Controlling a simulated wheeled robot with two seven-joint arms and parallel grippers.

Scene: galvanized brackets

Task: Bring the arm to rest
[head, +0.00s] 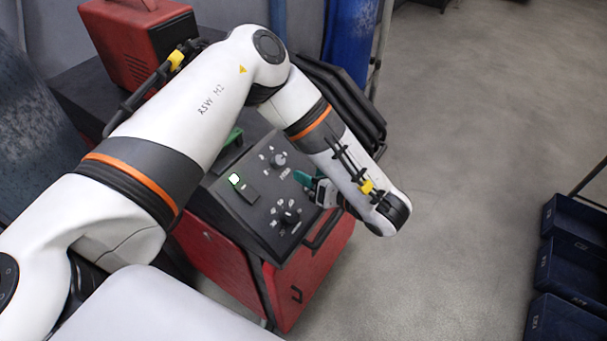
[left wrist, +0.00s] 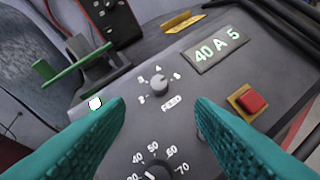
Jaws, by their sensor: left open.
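My left arm reaches across the head view from the left, bent at the elbow. My left gripper (head: 308,184) has teal fingers and is above the dark control panel (head: 252,222) of a red machine, partly hidden by my forearm. In the left wrist view the gripper (left wrist: 160,108) is open, with nothing between its two fingers. Past the fingertips are a small grey knob (left wrist: 158,84), a lit display (left wrist: 218,50) reading "40 A 5" and a red button (left wrist: 251,102) on a yellow base. A numbered dial (left wrist: 155,170) shows low between the fingers. My right gripper is not in view.
A red box (head: 140,45) stands behind the panel. Dark blue bins (head: 566,270) stand at the right edge. The grey floor (head: 460,150) between is clear.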

